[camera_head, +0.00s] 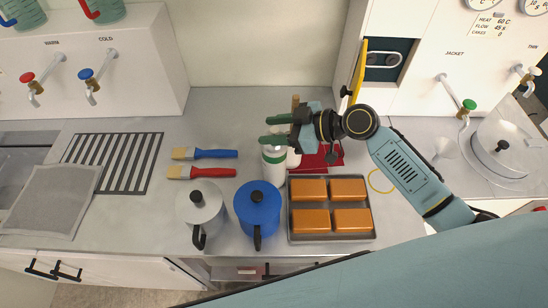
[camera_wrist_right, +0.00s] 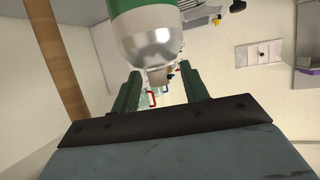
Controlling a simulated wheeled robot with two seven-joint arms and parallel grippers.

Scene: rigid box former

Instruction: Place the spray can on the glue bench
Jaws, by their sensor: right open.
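The spray can (camera_head: 273,165), white with a green band, stands upright on the grey counter (camera_head: 225,135), behind the blue pot. In the right wrist view its silver dome and nozzle (camera_wrist_right: 150,45) show, with a green part above, at the far side of the fingers. My right gripper (camera_head: 272,130) is open at the can's top, its two green fingers pointing left. In the wrist view the nozzle appears between the fingers (camera_wrist_right: 163,95); I cannot tell whether they touch it. My left gripper is not in view. Which surface is the glue bench is not clear.
A blue pot (camera_head: 258,208) and a silver pot (camera_head: 201,212) stand in front. A tray (camera_head: 330,238) of orange blocks and a red mat (camera_head: 322,160) lie right. Blue-handled (camera_head: 213,153) and red-handled brushes (camera_head: 208,172) lie left, near a striped grille (camera_head: 112,163). The back counter is clear.

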